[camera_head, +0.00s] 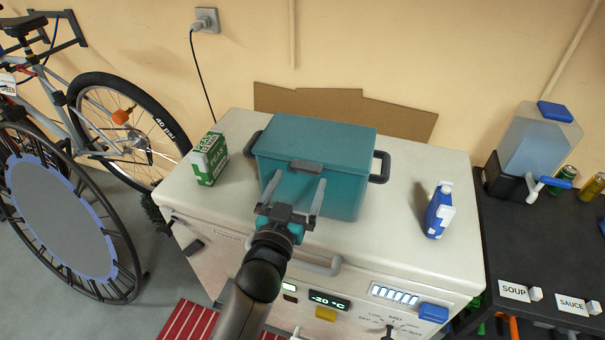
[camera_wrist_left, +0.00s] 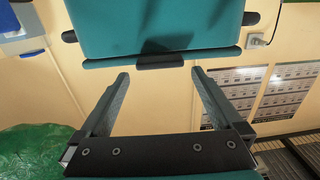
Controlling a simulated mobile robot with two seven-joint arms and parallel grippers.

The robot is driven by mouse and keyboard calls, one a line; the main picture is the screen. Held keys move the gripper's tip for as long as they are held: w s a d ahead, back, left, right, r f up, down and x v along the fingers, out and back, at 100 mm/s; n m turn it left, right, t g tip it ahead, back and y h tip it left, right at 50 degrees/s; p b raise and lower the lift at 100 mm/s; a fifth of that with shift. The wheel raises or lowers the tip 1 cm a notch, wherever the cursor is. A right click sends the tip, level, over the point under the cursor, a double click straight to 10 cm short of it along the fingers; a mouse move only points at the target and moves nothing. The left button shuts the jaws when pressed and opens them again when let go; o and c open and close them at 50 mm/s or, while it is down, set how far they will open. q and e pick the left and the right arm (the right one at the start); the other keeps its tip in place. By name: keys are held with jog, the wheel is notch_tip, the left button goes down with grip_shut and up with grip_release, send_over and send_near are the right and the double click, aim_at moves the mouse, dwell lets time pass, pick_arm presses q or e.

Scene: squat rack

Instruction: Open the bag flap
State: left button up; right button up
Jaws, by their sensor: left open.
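A teal bag (camera_head: 315,150) with dark side handles stands on the white freezer top. Its flap (camera_head: 318,138) lies closed over the top, with a grey tab (camera_head: 306,167) at the front edge. In the left wrist view the flap's edge and its dark tab (camera_wrist_left: 160,62) show just beyond the fingertips. My left gripper (camera_head: 297,180) is open and empty in front of the bag. Its two fingers (camera_wrist_left: 159,74) point at the tab from either side, and I see no grip on it. My right gripper is not in view.
A green carton (camera_head: 210,158) stands left of the bag and a blue-and-white carton (camera_head: 440,210) right of it, both on the freezer (camera_head: 385,240). A dark table (camera_head: 520,235) with a drink dispenser (camera_head: 540,140) is at the right. A bicycle (camera_head: 110,140) is at the left.

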aim_at(304, 171)
pick_arm(q)
jog(key=shift+x, duration=1.75)
grip_shut()
